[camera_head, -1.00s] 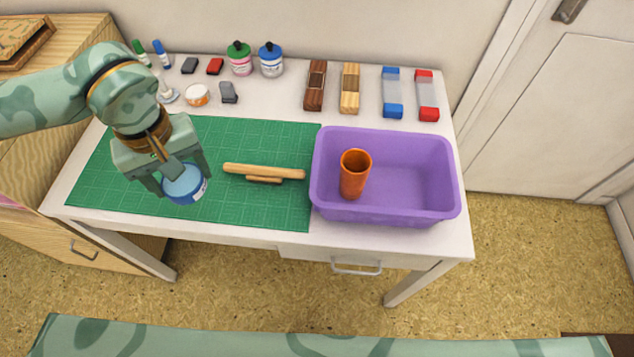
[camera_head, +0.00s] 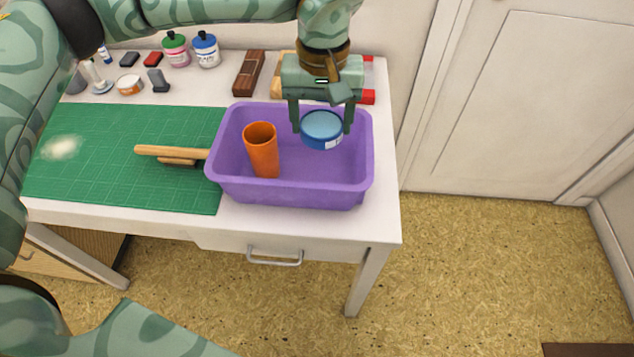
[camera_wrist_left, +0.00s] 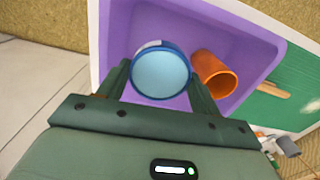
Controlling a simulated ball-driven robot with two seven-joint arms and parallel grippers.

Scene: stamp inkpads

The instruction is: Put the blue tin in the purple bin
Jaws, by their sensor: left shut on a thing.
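The blue tin (camera_head: 321,127) is round with a pale blue lid and a small white label on its side. My left gripper (camera_head: 321,122) is shut on it and holds it above the right part of the purple bin (camera_head: 290,191). In the left wrist view the tin (camera_wrist_left: 161,74) sits between the two fingers of my left gripper (camera_wrist_left: 163,82), with the purple floor of the bin (camera_wrist_left: 118,33) behind it. An orange cup (camera_head: 262,152) stands upright in the left part of the bin. My right gripper is not in view.
A wooden roller-like piece (camera_head: 172,152) lies on the green mat (camera_head: 110,190), left of the bin. Two bottles (camera_head: 206,50), a dark wooden block (camera_head: 249,73) and small items stand along the back. The table's right edge is close to the bin.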

